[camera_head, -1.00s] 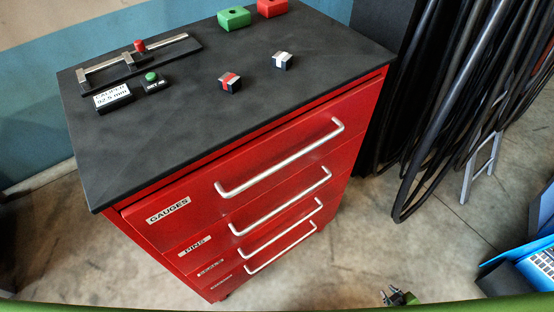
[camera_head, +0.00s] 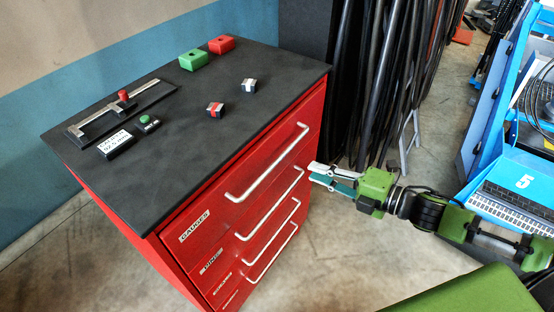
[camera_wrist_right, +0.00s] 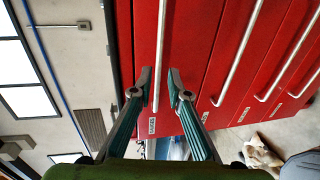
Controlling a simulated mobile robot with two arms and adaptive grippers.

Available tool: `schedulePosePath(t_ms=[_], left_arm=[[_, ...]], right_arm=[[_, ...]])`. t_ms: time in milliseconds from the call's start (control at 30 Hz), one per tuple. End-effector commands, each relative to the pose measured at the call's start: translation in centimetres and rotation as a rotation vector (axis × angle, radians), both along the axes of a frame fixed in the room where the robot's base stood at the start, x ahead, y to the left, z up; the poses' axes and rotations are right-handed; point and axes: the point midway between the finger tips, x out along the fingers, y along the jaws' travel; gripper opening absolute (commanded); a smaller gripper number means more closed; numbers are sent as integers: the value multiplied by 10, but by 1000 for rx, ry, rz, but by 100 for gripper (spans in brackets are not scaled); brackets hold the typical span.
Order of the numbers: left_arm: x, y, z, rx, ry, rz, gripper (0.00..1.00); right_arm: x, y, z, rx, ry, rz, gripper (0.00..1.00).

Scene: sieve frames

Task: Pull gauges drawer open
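The gauges drawer (camera_head: 215,211) is the top drawer of the red cabinet and looks shut. Its silver bar handle (camera_head: 266,165) runs along its front. My right gripper (camera_head: 317,173) is open and empty, to the right of this handle in the head view and pointing at the cabinet. In the right wrist view, the gripper (camera_wrist_right: 159,82) has its two fingertips on either side of the gauges handle (camera_wrist_right: 161,40). I cannot tell whether the bar lies between them or still beyond them. My left gripper is not in view.
The dark cabinet top (camera_head: 190,120) holds a caliper stand (camera_head: 122,112), a green block (camera_head: 193,60), a red block (camera_head: 221,45) and small parts. Lower drawers have similar handles. Black hoses (camera_head: 375,80) hang behind; a blue rack (camera_head: 500,120) stands at the right.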

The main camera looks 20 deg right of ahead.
Motion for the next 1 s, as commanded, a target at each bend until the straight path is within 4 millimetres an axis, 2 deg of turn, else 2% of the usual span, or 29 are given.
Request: schedulePosePath(t_ms=[133,467,800,1000], left_arm=[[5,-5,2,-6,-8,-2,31],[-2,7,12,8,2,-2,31],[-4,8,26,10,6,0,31],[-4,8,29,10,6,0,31]], right_arm=[[13,10,0,2,-5,0,16],[45,33,-7,3,-3,-3,16],[84,65,-17,2,-2,-1,16],[96,75,-23,0,-1,-1,16]])
